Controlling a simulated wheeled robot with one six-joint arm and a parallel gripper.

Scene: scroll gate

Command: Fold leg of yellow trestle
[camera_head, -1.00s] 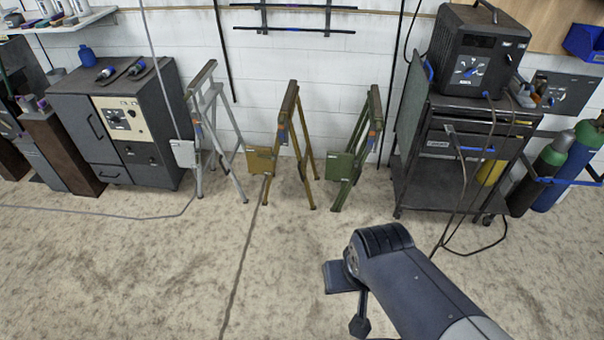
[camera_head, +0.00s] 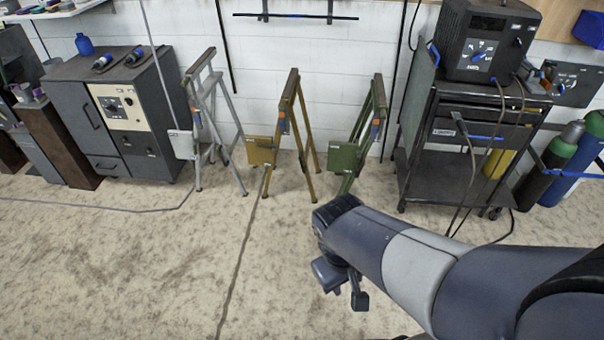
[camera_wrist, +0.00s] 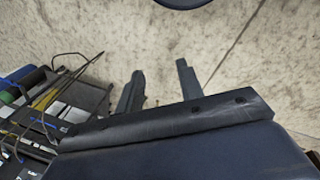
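The yellow trestle (camera_head: 289,90) stands upright in the middle of a row of three by the white wall, its legs spread. A yellow plate (camera_head: 262,151) sits on its left side low down. A grey trestle (camera_head: 203,64) stands to its left and a green trestle (camera_head: 379,92) to its right. My gripper (camera_head: 343,288) is over the floor, in front of and to the right of the yellow trestle, well apart from it. In the wrist view my gripper (camera_wrist: 160,84) has its two fingers apart, with only floor between them. No trestle is recognisable in the wrist view.
A dark cart (camera_head: 470,110) with a black machine (camera_head: 487,40) stands at right, its cables hanging to the floor. Gas cylinders (camera_head: 575,170) stand beyond it. A grey cabinet (camera_head: 130,140) stands at left. The floor (camera_head: 150,260) in front of the trestles is open.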

